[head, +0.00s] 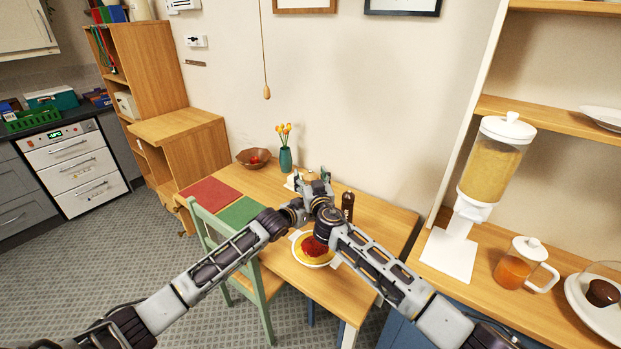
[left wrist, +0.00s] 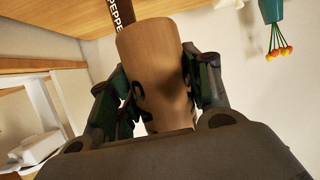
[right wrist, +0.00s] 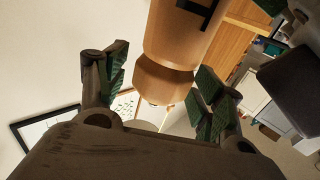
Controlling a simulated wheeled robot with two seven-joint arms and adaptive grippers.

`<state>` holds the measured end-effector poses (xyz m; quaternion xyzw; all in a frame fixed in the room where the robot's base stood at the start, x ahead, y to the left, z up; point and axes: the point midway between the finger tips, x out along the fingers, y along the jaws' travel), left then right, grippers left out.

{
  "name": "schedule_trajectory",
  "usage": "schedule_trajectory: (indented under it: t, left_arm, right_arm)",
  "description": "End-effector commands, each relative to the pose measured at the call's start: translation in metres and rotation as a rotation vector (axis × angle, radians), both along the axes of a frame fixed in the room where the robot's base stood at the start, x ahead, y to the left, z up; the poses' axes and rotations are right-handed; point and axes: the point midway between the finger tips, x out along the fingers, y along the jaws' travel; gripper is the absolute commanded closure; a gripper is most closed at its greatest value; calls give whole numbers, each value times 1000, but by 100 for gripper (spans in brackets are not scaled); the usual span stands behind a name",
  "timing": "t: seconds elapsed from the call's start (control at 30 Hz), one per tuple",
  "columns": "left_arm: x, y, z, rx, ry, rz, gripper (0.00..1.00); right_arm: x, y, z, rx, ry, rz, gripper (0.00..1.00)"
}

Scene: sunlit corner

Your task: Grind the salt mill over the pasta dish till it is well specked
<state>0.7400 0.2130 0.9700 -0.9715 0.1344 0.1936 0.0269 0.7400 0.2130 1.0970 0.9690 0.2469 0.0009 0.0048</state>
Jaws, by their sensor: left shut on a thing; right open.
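The salt mill (left wrist: 155,75), a pale wooden cylinder with dark lettering, is between my left gripper's fingers (left wrist: 163,88) in the left wrist view, and they are shut on it. In the right wrist view the mill's rounded wooden end (right wrist: 163,82) lies between the fingers of my right gripper (right wrist: 162,92), which are spread with gaps on both sides. In the head view my right gripper (head: 322,188) hides most of the mill. The pasta dish (head: 313,250), yellow with red sauce, stands on the table just below the arms, partly hidden. Specks are too small to tell.
A dark pepper mill (head: 347,206) stands on the table close to the right of my grippers. A teal vase with flowers (head: 285,158) and a brown bowl (head: 254,158) are behind. Red (head: 211,194) and green mats lie left. A green chair (head: 236,262) is in front.

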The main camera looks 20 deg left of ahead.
Motion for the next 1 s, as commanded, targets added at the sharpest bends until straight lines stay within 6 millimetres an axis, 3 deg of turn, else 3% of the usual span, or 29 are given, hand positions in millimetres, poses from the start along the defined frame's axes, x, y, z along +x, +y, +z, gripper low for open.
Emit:
schedule_trajectory:
  t: [0.17, 0.53, 1.0]
  left_arm:
    - [0, 0, 1, -1, -2, 0, 83]
    - [0, 0, 1, -1, -2, 0, 83]
    - [0, -1, 0, -1, -1, -1, 83]
  right_arm:
    - [0, 0, 0, 0, 0, 0, 32]
    - [0, 0, 0, 0, 0, 0, 78]
    - [-3, 6, 4, 9, -8, -47, 79]
